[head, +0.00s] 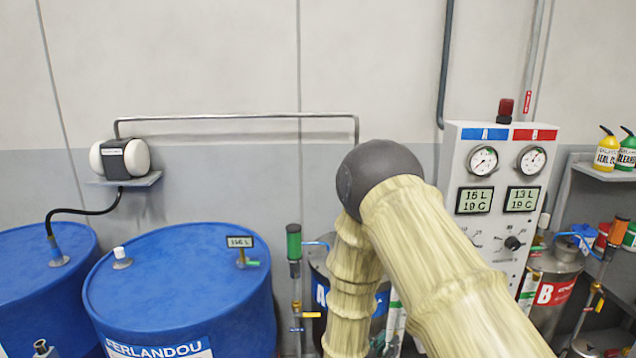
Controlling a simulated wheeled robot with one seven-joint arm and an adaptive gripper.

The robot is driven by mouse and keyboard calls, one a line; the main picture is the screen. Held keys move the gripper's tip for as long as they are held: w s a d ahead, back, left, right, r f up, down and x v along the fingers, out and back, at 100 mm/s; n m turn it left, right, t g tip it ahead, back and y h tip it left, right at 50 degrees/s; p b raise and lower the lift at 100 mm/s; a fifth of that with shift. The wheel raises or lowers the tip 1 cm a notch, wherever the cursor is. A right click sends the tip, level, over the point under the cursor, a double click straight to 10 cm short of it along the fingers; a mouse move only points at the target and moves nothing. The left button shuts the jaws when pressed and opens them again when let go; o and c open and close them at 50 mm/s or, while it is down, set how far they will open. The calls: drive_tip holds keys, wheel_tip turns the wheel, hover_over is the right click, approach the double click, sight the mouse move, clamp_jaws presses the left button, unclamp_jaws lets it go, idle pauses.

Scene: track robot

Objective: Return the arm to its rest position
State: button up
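My arm, in pale ribbed sleeves with a dark round elbow joint, rises from the lower right of the head view, bends at the elbow near the middle, and runs down out of the frame. My gripper is not in view; the far part of the arm leaves the picture at the bottom edge. The arm hides part of the control panel's left side and the tank behind it.
Blue drums (180,275) stand at left. A control panel (510,215) with gauges stands right of my elbow. Tank B (553,293) and a shelf with bottles (607,152) are at far right. A pump (122,158) sits on a wall bracket. The upper wall is clear.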

drive_tip(key=s+d+f+n+g+y+b, duration=0.1)
drive_tip(key=s+d+f+n+g+y, duration=0.15)
drive_tip(key=s+f, duration=0.6)
drive_tip(key=s+d+f+n+g+y, duration=0.15)
drive_tip(key=s+f+g+y, duration=0.35)
drive_tip(key=f, duration=0.6)
drive_tip(key=s+f+g+y+b, duration=0.1)
drive_tip(key=s+f+g, duration=0.1)
drive_tip(key=s, duration=1.1)
drive_tip(key=s+d+f+n+g+y, duration=0.1)
drive_tip(key=s+f+g, duration=0.2)
drive_tip(key=s, duration=1.1)
wheel_tip(320, 180, down, 2)
drive_tip(key=shift+d+f+n+y+b, duration=0.1)
drive_tip(key=shift+d+n+y+b, duration=0.15)
drive_tip(key=shift+n+y+b, duration=0.1)
